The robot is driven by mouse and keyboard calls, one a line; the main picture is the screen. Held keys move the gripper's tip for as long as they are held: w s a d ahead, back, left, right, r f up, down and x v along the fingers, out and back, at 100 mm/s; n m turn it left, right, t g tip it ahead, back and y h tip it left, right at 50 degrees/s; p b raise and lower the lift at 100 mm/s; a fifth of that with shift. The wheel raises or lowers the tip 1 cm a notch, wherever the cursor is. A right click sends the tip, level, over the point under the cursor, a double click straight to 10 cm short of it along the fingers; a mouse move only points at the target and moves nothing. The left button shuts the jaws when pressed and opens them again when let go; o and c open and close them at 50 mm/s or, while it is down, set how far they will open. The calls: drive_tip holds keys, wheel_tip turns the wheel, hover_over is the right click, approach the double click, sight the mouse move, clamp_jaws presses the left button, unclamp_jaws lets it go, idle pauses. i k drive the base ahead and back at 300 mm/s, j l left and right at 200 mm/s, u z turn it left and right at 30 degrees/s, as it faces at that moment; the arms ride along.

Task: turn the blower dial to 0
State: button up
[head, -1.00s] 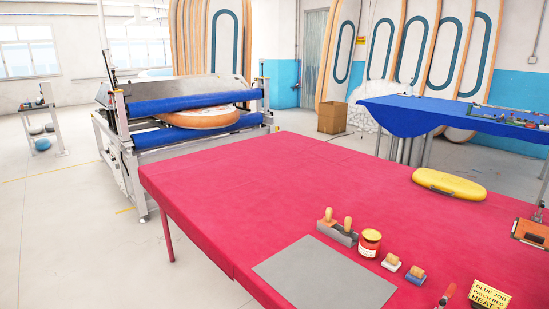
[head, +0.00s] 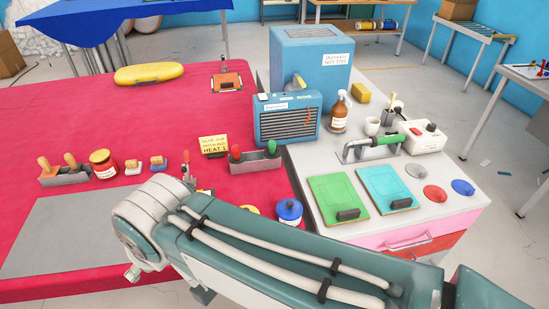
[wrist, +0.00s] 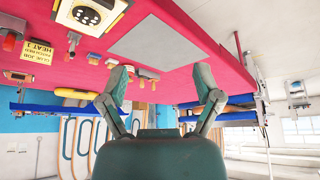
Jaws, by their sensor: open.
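A hot-air tool with a green handle (head: 388,140) rests on a metal stand on the right bench. In the head view my arm crosses the foreground and the gripper is hidden. A pale device with a dark round part (wrist: 88,15) is cut off at the wrist view's top edge; I cannot tell what it is.
The red table (head: 190,110) holds a yellow sign (head: 213,146), a tool rack (head: 256,160) and a blue-capped pot (head: 289,212). A blue heater-like box (head: 287,119), spray bottle (head: 340,110), green board (head: 338,197) and cyan board (head: 387,189) crowd the right side.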

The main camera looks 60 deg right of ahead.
sight(431, 127)
drive_tip(key=j+z, duration=0.15)
drive_tip(key=z, duration=0.35)
drive_tip(key=k+z, duration=0.1)
drive_tip(key=z, duration=0.35)
drive_tip(key=l+z, duration=0.1)
drive_tip(key=z, duration=2.05)
drive_tip(key=u, duration=0.95)
drive_tip(key=i+l+u, duration=0.1)
drive_tip(key=l+u, duration=0.4)
drive_tip(key=l, duration=1.85)
